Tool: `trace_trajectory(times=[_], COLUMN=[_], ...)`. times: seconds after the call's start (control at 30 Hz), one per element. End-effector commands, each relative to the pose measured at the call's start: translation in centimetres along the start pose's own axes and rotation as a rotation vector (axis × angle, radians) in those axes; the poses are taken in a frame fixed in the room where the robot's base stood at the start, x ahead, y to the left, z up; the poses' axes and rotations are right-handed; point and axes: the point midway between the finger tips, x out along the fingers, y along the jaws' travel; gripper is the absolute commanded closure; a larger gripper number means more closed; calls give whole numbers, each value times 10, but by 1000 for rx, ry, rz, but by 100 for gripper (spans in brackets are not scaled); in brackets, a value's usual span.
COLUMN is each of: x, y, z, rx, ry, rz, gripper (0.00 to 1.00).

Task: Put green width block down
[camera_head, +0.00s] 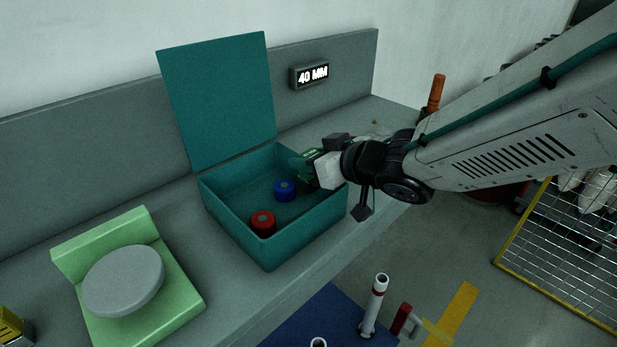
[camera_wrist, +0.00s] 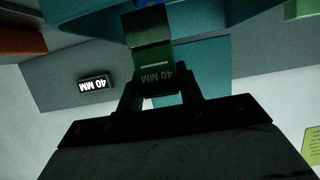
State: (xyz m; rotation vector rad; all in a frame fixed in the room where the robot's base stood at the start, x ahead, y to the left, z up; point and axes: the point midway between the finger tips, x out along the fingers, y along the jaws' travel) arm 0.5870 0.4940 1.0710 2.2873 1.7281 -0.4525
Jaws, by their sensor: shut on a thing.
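My gripper (camera_head: 314,167) is shut on the green width block (camera_head: 309,155), over the right part of an open teal box (camera_head: 302,240). In the wrist view the green block (camera_wrist: 151,55) sits between the fingers of my gripper (camera_wrist: 158,80), with a dark "40 MM" label facing the camera. A blue round piece (camera_head: 285,190) and a red round piece (camera_head: 263,222) stand on the box floor, left of my gripper. The block's lower end is partly hidden in the head view, so I cannot tell its exact height above the floor.
The box's raised lid (camera_head: 218,100) stands behind it. A sign reading "40 MM" (camera_head: 312,74) is on the back panel. A green stand with a grey disc (camera_head: 124,280) is at the left. An orange-brown upright handle (camera_head: 436,95) is behind my arm. The box's left floor is clear.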

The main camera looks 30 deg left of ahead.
Motion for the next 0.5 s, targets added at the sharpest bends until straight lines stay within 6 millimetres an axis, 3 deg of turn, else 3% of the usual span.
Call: trace_trajectory(times=[0.3, 0.5], x=[14, 14], y=[0, 2], z=[35, 37], rx=[1, -1], ry=[0, 1], rz=[1, 3], gripper=[90, 90])
